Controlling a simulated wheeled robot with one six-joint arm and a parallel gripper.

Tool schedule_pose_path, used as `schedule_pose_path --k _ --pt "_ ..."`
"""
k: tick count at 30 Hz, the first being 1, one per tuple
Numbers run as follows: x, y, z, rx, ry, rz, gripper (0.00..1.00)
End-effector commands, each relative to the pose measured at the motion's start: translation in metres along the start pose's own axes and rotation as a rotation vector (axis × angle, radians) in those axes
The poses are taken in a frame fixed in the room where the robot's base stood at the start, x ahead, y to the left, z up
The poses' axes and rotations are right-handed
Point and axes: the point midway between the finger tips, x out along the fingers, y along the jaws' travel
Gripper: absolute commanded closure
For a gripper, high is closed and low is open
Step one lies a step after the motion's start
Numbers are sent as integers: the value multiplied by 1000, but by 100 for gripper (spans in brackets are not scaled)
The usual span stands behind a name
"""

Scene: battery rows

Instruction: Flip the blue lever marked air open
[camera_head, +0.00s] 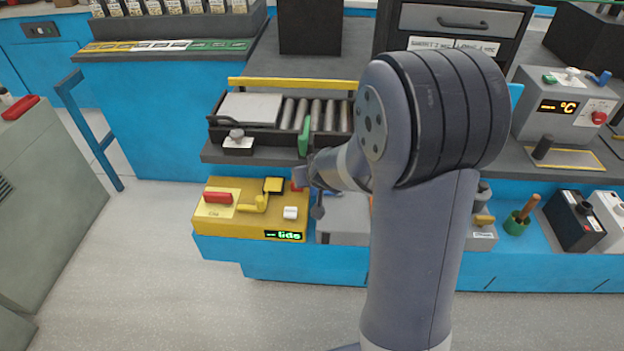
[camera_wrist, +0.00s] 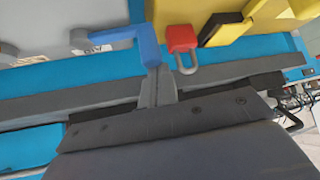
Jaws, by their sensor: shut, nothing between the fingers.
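The blue lever (camera_wrist: 145,38) shows in the wrist view as a bent handle, with one arm reaching left to a grey box face (camera_wrist: 60,18) and the other hanging toward my gripper. A partly hidden label (camera_wrist: 97,48) is beside it. My gripper (camera_wrist: 158,78) is shut and empty, its tips right at the free end of the lever; I cannot tell whether they touch. In the head view my gripper (camera_head: 304,178) is low above the grey box (camera_head: 343,218), where my arm hides much of the lever.
A red padlock (camera_wrist: 182,42) hangs just right of the lever, near the yellow box (camera_wrist: 235,30). That yellow box (camera_head: 245,222) carries a red handle (camera_head: 218,198). A green lever (camera_head: 304,137) on the roller bench (camera_head: 255,157) stands close above my gripper. Floor in front is clear.

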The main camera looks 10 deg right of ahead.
Motion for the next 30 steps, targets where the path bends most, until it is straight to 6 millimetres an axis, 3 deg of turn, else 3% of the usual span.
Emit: schedule_pose_path --k 10,30 --pt "1 0 14 -100 3 -90 100" --pt "-17 1 28 -313 -5 -289 100"
